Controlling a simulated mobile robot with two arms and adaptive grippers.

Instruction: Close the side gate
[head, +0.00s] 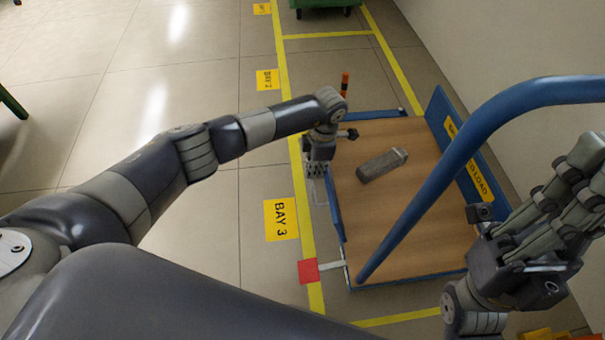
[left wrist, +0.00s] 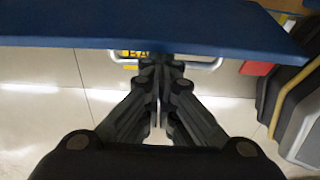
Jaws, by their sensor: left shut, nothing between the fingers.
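The cart has a wooden deck (head: 400,230). A narrow blue strip (head: 339,218) along its left edge looks like the side gate seen nearly edge-on; I cannot tell its exact angle. A thin metal handle (head: 316,190) sticks out beside it. My left gripper (head: 318,170) is shut and empty, pointing down at that edge. In the left wrist view, a blue panel (left wrist: 130,32) crosses the top, and my left fingertips (left wrist: 157,68) are at its lower edge, close to the handle (left wrist: 205,65). Contact is unclear. My right gripper (head: 535,235) is at the right, its fingertips unclear.
A grey block (head: 382,164) lies on the deck. A blue push handle (head: 430,190) arches over the near side. A blue panel with yellow labels (head: 473,180) stands at the right. A red tab (head: 308,271) is at the near left corner, an orange post (head: 344,84) at the far left.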

